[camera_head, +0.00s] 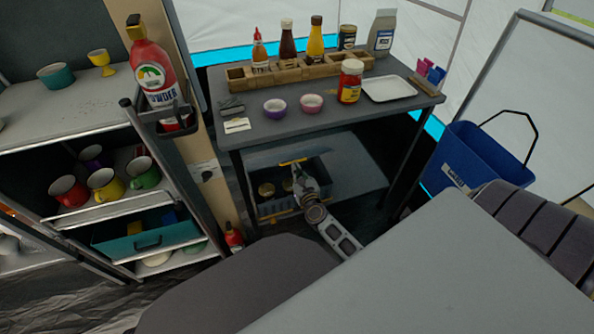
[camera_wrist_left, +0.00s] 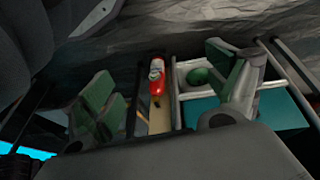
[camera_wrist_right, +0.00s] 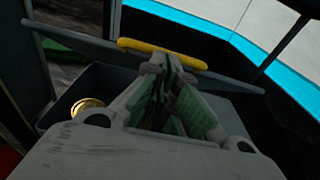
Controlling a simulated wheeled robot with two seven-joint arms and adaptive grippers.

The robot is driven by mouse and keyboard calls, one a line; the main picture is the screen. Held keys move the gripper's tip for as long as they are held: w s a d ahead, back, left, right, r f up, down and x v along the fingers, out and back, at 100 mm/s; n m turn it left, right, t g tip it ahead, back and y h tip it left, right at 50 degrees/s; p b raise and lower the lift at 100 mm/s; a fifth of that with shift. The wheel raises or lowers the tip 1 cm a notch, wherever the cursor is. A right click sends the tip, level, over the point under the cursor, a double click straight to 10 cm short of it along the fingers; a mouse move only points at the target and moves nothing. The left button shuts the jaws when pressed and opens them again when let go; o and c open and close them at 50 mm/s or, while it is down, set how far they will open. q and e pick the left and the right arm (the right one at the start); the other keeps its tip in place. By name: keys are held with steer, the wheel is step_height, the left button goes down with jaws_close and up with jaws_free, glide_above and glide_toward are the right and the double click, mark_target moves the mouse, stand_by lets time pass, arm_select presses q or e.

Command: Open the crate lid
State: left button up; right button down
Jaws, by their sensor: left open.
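The grey-blue crate (camera_head: 280,207) stands under the dark table. Its lid (camera_head: 268,156) is raised and tilted, and gold-topped cans (camera_head: 266,189) show inside. The yellow handle (camera_head: 293,162) is on the lid's edge; in the right wrist view the handle (camera_wrist_right: 135,44) lies across my fingertips. My right gripper (camera_head: 298,170) reaches in from the front and is closed around the handle; it also shows in the right wrist view (camera_wrist_right: 168,64). My left gripper (camera_wrist_left: 165,95) is open and empty in its wrist view and does not show in the head view.
The dark table (camera_head: 230,130) above the crate bears bottles and bowls, and its legs flank the crate. A shelf unit with mugs and a teal drawer (camera_head: 148,243) stands left. A red bottle (camera_head: 234,237) is beside the crate. A blue bin (camera_head: 475,155) hangs at right.

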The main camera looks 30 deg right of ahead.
mark_target(294, 158)
steer(key=w+r+p, duration=0.2)
steer(key=r+p, duration=0.1)
steer(key=w+r+p, duration=0.1)
steer(key=p, duration=0.1)
steer(key=shift+d+r, duration=0.15)
steer(key=shift+d, duration=0.1)
steer(key=shift+w+d+r+p, duration=0.2)
steer(key=shift+w+r+p, duration=0.45)
steer(key=shift+w+r, duration=0.05)
steer(key=shift+w+d+r+p, duration=0.15)
steer(key=shift+w+r+p, duration=0.5)
steer(key=shift+w+r, duration=0.05)
arm_select(q)
steer(key=s+a+f+g+y, duration=0.1)
steer(key=a+f, duration=0.2)
steer(key=f, duration=0.4)
steer(key=shift+s+a+f+y, duration=0.3)
steer(key=shift+s+a, duration=0.05)
steer(key=shift+s, duration=0.05)
steer(key=shift+s, duration=0.1)
arm_select(e)
steer(key=shift+s+f, duration=0.1)
steer(key=shift+f, duration=0.05)
